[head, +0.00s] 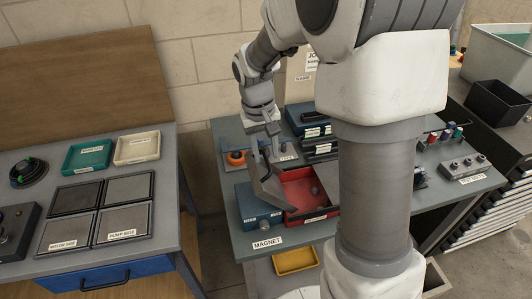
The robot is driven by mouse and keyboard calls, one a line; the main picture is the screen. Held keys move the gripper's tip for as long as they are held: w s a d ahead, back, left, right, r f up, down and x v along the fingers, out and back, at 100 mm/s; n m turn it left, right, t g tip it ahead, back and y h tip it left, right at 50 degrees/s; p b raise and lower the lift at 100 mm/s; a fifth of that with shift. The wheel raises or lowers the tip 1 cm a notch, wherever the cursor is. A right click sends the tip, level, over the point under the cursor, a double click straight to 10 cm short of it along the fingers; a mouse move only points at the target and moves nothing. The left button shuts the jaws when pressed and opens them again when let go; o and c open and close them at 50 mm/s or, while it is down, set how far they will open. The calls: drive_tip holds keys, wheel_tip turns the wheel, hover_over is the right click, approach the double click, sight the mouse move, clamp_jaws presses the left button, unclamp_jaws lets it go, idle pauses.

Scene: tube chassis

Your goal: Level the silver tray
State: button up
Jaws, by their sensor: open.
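A grey, silver-looking flat piece (268,186), seemingly the silver tray, shows steeply tilted below my gripper (264,148). Its upper end is close to the fingers. Its lower end comes down over the front left corner of a red bin (318,178). It is seen nearly edge-on, and I cannot tell whether it touches the bin or the fingers. My gripper is open and points down above the left side of the workbench (222,165). The fingers are small and partly merge with the grey piece.
A blue box (247,205) stands left of the red bin, behind the MAGNET label (268,243). Dark blue boxes (305,120) stand behind the bin. A yellow tray (295,261) sits lower down. The left bench holds framed grey plates (128,188), a teal tray (88,154) and a cream tray (137,148).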

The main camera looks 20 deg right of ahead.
drive_tip(key=shift+f, duration=0.65)
clamp_jaws()
idle(1.0)
